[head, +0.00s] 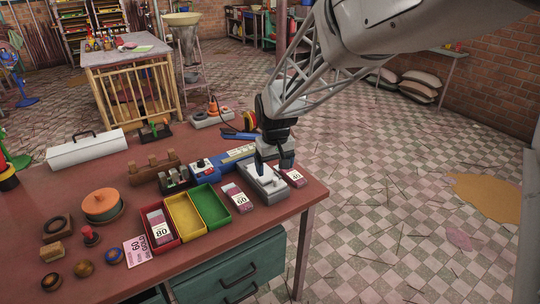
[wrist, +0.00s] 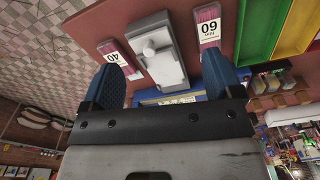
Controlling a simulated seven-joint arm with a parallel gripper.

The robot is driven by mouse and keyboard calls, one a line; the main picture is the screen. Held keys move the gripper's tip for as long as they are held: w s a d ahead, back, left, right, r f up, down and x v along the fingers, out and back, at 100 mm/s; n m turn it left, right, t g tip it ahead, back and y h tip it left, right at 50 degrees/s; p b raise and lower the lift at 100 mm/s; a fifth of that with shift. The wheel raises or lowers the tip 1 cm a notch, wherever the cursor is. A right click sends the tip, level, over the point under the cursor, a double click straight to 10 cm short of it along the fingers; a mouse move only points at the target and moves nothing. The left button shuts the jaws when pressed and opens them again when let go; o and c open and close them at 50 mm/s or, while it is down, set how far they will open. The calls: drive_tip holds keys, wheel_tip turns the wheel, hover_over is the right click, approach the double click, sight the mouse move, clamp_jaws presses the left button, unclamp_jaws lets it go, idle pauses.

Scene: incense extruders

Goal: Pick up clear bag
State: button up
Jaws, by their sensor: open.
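I cannot make out a plainly clear bag. Small pink packets with white number labels lie on the red-brown table. The packet labelled 60 (head: 238,197) is left of a grey device with a white top (head: 265,181). The packet labelled 40 (head: 294,177) is right of it, near the table's right edge. My gripper (head: 274,160) is over the back of the grey device. In the wrist view my gripper (wrist: 163,76) is open and empty, its blue fingers spread. There the grey device (wrist: 150,58) lies between the 40 packet (wrist: 117,54) and the 60 packet (wrist: 207,30).
Red (head: 150,230), yellow (head: 183,226) and green (head: 222,216) trays stand left of the packets; the red one holds a packet labelled 80 (head: 160,228). A blue device (head: 210,168) sits behind. Left are an orange-topped drum (head: 101,202) and small round pieces.

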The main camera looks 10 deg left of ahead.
drive_tip(key=n, duration=0.2)
hover_over(237, 195)
drive_tip(key=shift+g, duration=0.3)
wheel_tip(237, 195, down, 9)
drive_tip(key=shift+d+f, duration=0.1)
drive_tip(key=shift+f, duration=1.3)
drive_tip(key=shift+f, duration=2.6)
drive_tip(key=c, duration=1)
